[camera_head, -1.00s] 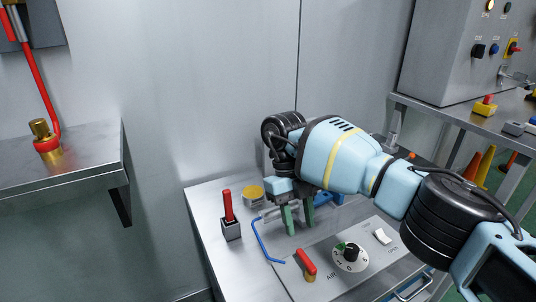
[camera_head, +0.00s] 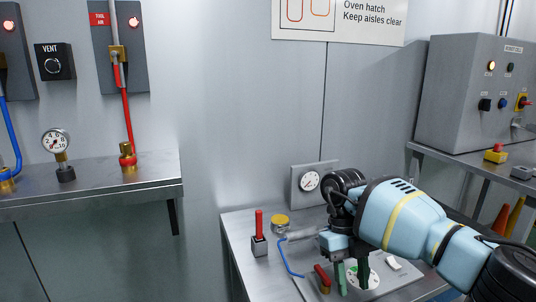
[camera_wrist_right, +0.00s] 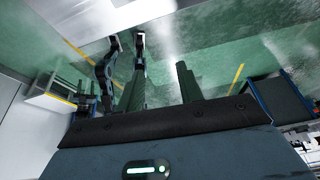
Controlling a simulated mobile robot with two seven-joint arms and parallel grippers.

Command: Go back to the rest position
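My right gripper (camera_head: 353,288) hangs over the front panel of the metal bench (camera_head: 236,228) in the head view, its two green fingers pointing down. The fingers are apart with nothing between them. The right wrist view also shows the right gripper (camera_wrist_right: 160,70) with a clear gap between its fingers. In the head view it partly covers a white dial (camera_head: 372,279) on the panel; whether it touches the panel cannot be told. My left gripper does not show in the head view.
On the bench are a red-handled lever (camera_head: 259,236), a yellow-topped cylinder (camera_head: 280,221), a blue bent rod (camera_head: 288,258), a red handle (camera_head: 322,275) and a gauge (camera_head: 309,181). A wall shelf (camera_head: 100,190) is at left, a control box (camera_head: 470,95) at right.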

